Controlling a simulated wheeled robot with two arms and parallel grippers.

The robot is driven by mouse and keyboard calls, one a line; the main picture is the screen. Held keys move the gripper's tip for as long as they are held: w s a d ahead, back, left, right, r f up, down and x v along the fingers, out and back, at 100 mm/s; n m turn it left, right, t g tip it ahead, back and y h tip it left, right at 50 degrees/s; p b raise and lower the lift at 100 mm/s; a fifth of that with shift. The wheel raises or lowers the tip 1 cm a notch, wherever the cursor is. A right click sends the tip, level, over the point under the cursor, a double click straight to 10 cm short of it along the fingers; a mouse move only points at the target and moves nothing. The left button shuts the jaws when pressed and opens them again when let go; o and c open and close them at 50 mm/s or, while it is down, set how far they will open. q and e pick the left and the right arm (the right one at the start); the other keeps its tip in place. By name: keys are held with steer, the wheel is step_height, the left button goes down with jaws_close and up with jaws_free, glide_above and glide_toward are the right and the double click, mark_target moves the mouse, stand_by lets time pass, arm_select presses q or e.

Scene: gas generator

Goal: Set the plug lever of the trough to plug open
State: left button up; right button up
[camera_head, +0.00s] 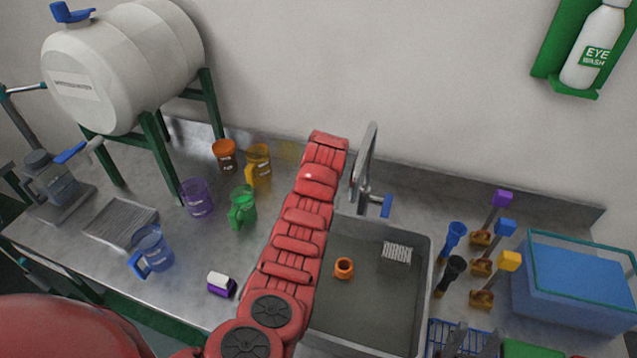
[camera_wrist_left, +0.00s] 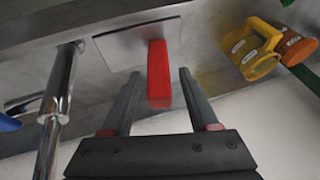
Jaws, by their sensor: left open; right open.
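A red lever (camera_wrist_left: 159,75) on a square metal plate (camera_wrist_left: 118,48) shows in the left wrist view; it is likely the plug lever. My left gripper (camera_wrist_left: 160,78) is open, with one finger on each side of the lever and a visible gap to each. In the head view, my red left arm hides the lever and this gripper. The grey trough (camera_head: 365,315) lies right of that arm, with a metal tap (camera_head: 364,165) at its back.
A yellow jug (camera_head: 258,165) and an orange jar (camera_head: 225,155) stand left of my arm. An orange piece (camera_head: 344,268) and a grey block (camera_head: 396,258) lie in the trough. The tap, also in the left wrist view (camera_wrist_left: 60,95), stands close beside the gripper. A blue-lidded box (camera_head: 575,285) is at right.

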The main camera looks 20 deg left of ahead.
arm_select(q)
steer(key=v, duration=1.6)
steer(key=shift+s+r, duration=0.15)
